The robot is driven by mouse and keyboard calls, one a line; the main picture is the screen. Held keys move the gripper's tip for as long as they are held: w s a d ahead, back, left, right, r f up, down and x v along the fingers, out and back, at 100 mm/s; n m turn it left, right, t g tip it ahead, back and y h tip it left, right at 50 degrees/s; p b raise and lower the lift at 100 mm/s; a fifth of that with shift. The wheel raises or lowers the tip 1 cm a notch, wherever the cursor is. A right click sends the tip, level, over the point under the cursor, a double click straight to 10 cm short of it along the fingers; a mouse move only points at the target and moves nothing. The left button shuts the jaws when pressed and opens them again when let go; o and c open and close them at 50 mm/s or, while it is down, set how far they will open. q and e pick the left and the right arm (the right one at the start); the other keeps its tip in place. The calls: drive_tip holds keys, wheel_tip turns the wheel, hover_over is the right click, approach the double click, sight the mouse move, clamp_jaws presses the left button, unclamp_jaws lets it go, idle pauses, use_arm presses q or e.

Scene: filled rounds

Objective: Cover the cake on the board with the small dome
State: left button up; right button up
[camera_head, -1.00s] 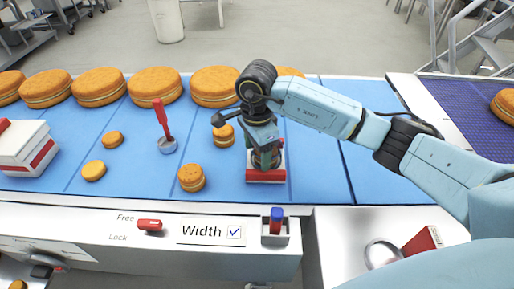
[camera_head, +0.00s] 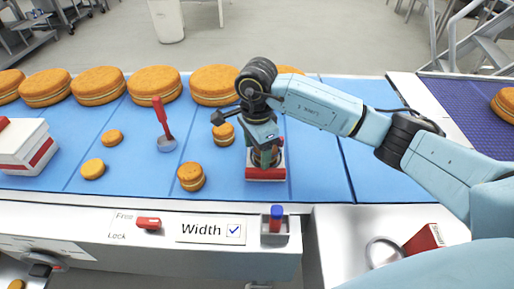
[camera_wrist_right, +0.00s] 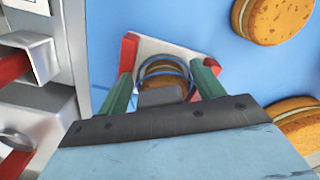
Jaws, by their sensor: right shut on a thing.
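My right gripper (camera_head: 265,158) points down over the small board, with a green finger on each side of the dome. In the right wrist view the gripper (camera_wrist_right: 163,88) is shut on the small dome (camera_wrist_right: 163,62), which shows as a clear round shape with a bluish rim. A brown cake (camera_wrist_right: 160,70) shows through or inside the rim. The dome is over the cake; whether its rim touches the board cannot be told. The board (camera_wrist_right: 150,44) is pale with red ends; its red front edge (camera_head: 265,174) shows in the head view. My left gripper is out of view.
Small cakes (camera_head: 191,177) stand left of the gripper on the blue belt (camera_head: 130,183). Large cakes (camera_head: 155,86) line the back. A blue-topped switch (camera_head: 277,218) is in front.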

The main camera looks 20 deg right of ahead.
drive_tip(key=shift+s+a+f, duration=0.1)
drive_tip(key=shift+s+f, duration=0.05)
drive_tip(key=shift+f, duration=0.2)
drive_tip(key=o, duration=1)
drive_tip(key=shift+o, duration=1)
drive_tip(key=shift+r, duration=0.1)
drive_tip(key=shift+r+p, duration=0.6)
drive_tip(key=shift+r, duration=0.35)
drive_tip(key=shift+r+p, duration=1.4)
drive_tip(key=shift+r, duration=1.25)
drive_tip(key=shift+r, duration=0.1)
